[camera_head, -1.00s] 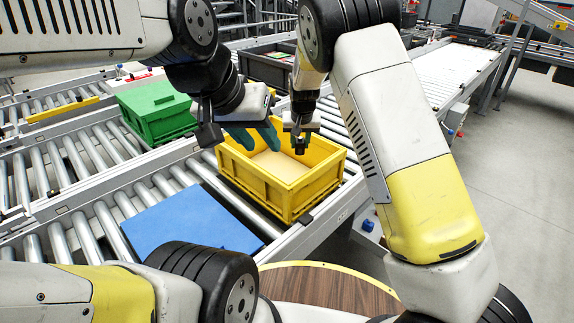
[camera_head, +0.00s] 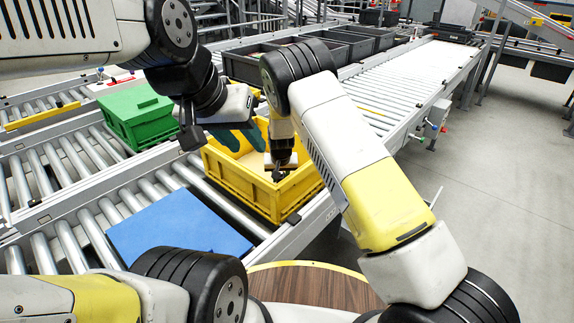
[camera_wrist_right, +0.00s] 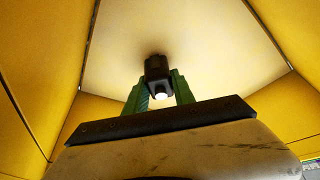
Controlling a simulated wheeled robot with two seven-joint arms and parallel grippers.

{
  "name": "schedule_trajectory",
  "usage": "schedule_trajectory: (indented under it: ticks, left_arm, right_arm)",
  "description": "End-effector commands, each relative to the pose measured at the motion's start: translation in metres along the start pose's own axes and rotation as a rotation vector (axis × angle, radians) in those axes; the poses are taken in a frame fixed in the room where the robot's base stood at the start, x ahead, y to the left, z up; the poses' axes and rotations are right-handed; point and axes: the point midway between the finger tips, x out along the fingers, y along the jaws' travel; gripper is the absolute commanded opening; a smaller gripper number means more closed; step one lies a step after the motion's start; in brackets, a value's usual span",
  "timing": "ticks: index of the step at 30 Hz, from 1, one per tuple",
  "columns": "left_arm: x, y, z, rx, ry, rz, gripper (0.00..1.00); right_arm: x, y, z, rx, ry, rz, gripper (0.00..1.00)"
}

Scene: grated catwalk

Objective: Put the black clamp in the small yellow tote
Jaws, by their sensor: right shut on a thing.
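The small yellow tote (camera_head: 291,192) stands on the roller conveyor in the middle of the head view. My right gripper (camera_head: 279,176) reaches down into it, its fingers mostly hidden there by my arm and the tote. In the right wrist view, the green fingers (camera_wrist_right: 160,90) are shut on the black clamp (camera_wrist_right: 157,68), between the yellow walls and over the pale tote floor. I cannot tell whether the clamp touches the floor. My left gripper (camera_head: 238,138) is above the tote's left back part, its green fingers apart and empty.
A green tote (camera_head: 138,115) stands on the conveyor to the left. A blue panel (camera_head: 178,232) lies in front of the yellow tote. Dark grey totes (camera_head: 335,47) line the conveyor behind. A round wooden table top (camera_head: 315,290) is close in front of me.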

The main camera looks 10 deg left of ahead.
Motion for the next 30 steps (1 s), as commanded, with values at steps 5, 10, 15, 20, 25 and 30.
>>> schedule_trajectory:
  ticks: [5,10,15,20,25,30]
  left_arm:
    - [0.0,0.0,0.0,0.0,0.0,0.0,0.36]
    - [0.0,0.0,0.0,0.0,0.0,0.0,0.36]
    - [0.0,0.0,0.0,0.0,0.0,0.0,0.36]
    - [0.0,0.0,0.0,0.0,0.0,0.0,0.36]
    - [0.0,0.0,0.0,0.0,0.0,0.0,0.36]
    - [0.0,0.0,0.0,0.0,0.0,0.0,0.36]
  right_arm:
    - [0.004,0.0,0.001,0.0,0.001,0.0,0.0]
    - [0.005,0.0,0.002,0.0,0.0,0.0,0.0]
    - [0.007,0.0,0.003,0.0,0.001,0.0,0.5]
    - [0.007,0.0,0.003,0.0,0.001,0.0,0.52]
    - [0.006,0.0,0.002,0.0,0.001,0.0,0.52]
    - [-0.01,0.0,0.0,0.0,0.003,-0.001,0.52]
